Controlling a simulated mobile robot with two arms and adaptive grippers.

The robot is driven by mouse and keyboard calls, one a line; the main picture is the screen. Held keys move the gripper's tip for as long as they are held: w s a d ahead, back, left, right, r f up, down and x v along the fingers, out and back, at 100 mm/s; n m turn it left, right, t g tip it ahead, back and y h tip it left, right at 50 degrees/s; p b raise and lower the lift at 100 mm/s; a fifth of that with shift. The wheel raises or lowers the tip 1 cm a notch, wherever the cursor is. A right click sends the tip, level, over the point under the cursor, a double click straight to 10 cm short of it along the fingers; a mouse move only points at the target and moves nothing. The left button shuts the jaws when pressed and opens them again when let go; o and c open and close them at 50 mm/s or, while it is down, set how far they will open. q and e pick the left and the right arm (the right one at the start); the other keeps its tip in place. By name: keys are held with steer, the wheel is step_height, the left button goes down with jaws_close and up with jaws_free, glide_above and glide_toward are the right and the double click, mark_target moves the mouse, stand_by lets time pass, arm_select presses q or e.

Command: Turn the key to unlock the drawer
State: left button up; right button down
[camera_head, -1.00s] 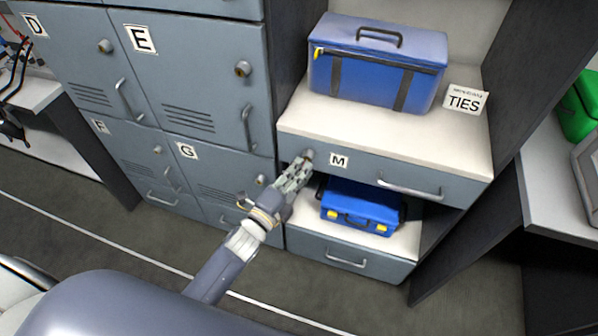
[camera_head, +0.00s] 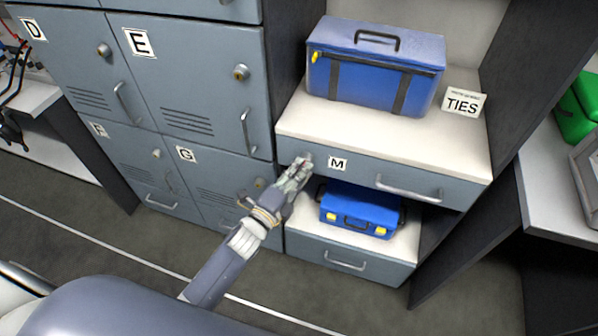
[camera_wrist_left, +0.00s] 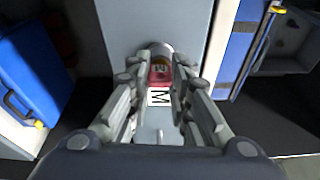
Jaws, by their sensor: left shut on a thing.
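The drawer (camera_head: 408,177) marked M is a grey front under a pale top, with a metal handle (camera_head: 408,190) on its right part. It looks closed. My left gripper (camera_head: 302,165) is at the left end of this drawer front, at the lock. In the left wrist view its fingers (camera_wrist_left: 160,92) are shut on a small red key (camera_wrist_left: 160,75), which sits against a round metal lock (camera_wrist_left: 157,52). In the head view the fingers hide most of the key and lock. The M label (camera_head: 338,164) is just right of the gripper. My right gripper is not in view.
A large blue case (camera_head: 375,75) and a TIES sign (camera_head: 463,104) stand on top of the drawer unit. A smaller blue case (camera_head: 360,208) sits on the shelf below. Grey lockers (camera_head: 190,60) stand at the left. The floor in front is clear.

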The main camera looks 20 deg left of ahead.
arm_select(q)
steer(key=shift+r+m+g+p, duration=0.1)
steer(key=shift+m+g+p, duration=0.45)
steer(key=shift+m, duration=0.85)
steer(key=shift+r+y, duration=0.1)
steer(key=shift+y, duration=0.2)
steer(key=shift+m+p, duration=0.9)
steer(key=shift+m, duration=0.7)
steer(key=shift+y, duration=0.4)
